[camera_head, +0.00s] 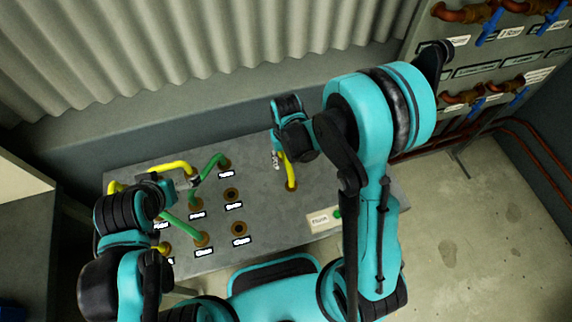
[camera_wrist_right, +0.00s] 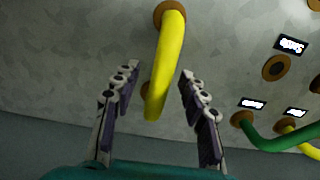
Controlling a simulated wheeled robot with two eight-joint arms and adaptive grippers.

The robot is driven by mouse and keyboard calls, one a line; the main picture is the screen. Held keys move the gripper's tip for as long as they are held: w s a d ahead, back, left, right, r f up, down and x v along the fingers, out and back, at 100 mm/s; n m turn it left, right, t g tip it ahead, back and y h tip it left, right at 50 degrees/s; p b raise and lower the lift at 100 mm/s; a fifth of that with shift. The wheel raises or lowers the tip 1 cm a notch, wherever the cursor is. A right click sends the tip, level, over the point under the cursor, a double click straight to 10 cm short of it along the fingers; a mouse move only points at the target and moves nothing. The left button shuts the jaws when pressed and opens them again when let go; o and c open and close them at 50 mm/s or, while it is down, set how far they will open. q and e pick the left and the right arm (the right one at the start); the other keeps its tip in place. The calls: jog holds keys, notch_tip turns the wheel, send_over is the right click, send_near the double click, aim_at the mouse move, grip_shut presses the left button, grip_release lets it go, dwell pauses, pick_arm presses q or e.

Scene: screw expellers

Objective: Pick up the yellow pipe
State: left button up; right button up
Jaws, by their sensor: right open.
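A bent yellow pipe (camera_head: 291,175) stands in a socket at the right part of the grey panel; its top is partly hidden by my right gripper. In the right wrist view this yellow pipe (camera_wrist_right: 165,60) runs from a brown socket down between the two fingers. My right gripper (camera_wrist_right: 158,75) is open, with one finger on each side of the pipe and visible gaps to both. It also shows in the head view (camera_head: 278,157), above the pipe. My left gripper (camera_head: 188,181) is over the panel's left part, near another yellow pipe (camera_head: 172,167); its jaws are unclear.
Green pipes (camera_head: 186,227) and more yellow ends fill the panel's left part. Empty brown sockets (camera_head: 232,195) with labels lie mid-panel. A corrugated wall (camera_head: 180,50) rises behind the panel (camera_head: 265,225). A rack with blue-handled valves (camera_head: 490,30) stands at the upper right.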

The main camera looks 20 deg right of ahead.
jog(key=shift+c, duration=0.4)
grip_shut()
